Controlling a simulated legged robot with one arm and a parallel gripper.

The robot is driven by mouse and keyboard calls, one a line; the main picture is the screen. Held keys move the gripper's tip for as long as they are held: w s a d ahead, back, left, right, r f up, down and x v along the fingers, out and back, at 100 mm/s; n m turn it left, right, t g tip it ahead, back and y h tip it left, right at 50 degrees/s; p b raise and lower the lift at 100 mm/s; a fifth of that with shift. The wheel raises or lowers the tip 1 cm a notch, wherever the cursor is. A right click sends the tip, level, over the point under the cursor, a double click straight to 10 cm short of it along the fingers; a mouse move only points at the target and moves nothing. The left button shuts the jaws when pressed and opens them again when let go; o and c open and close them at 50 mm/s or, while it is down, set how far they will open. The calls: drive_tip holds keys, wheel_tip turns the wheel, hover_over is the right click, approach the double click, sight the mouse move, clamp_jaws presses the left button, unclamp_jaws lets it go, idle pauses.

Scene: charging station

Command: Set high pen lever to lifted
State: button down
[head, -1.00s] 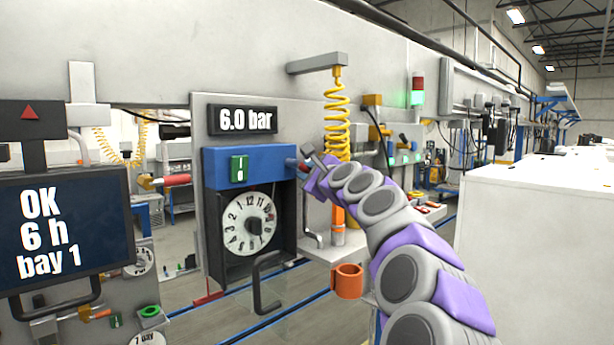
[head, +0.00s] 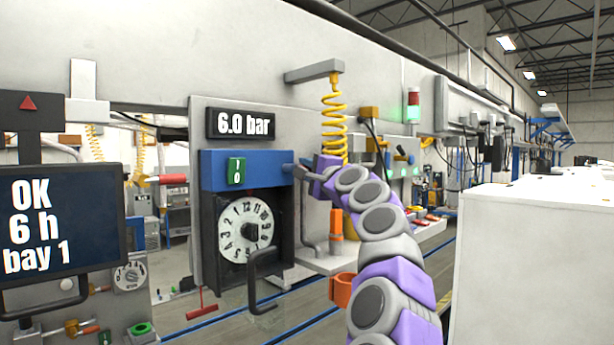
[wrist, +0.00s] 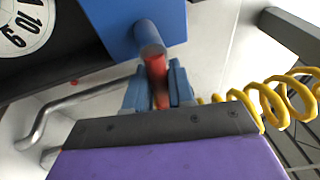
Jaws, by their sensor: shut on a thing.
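A recorder with a blue housing (head: 215,171) and a round numbered dial (head: 245,230) hangs on the wall panel. A short lever sticks out of the housing's right side. My gripper (wrist: 160,90) is shut on the red part, one blue-grey finger on each side. In the head view my gripper (head: 303,172) is at the housing's right edge and hides most of the lever.
A yellow coiled hose (head: 334,120) hangs just right of my gripper. A bent grey handle (head: 262,282) sticks out below the dial. A display (head: 58,232) stands left; a white cabinet (head: 530,270) stands right.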

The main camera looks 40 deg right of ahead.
drive_tip(key=shift+w+f+n, duration=0.1)
drive_tip(key=shift+f+n, duration=0.1)
drive_tip(key=shift+n, duration=0.1)
drive_tip(key=c, duration=1.3)
unclamp_jaws()
drive_tip(key=shift+c, duration=0.2)
drive_tip(key=shift+o, duration=1.3)
drive_tip(key=shift+w+d, duration=0.15)
drive_tip(key=shift+r, duration=0.15)
drive_tip(key=shift+s, duration=0.35)
drive_tip(key=b+v, duration=0.3)
drive_tip(key=v, duration=1.3)
drive_tip(key=shift+s, duration=0.4)
drive_tip(key=shift+d, duration=0.15)
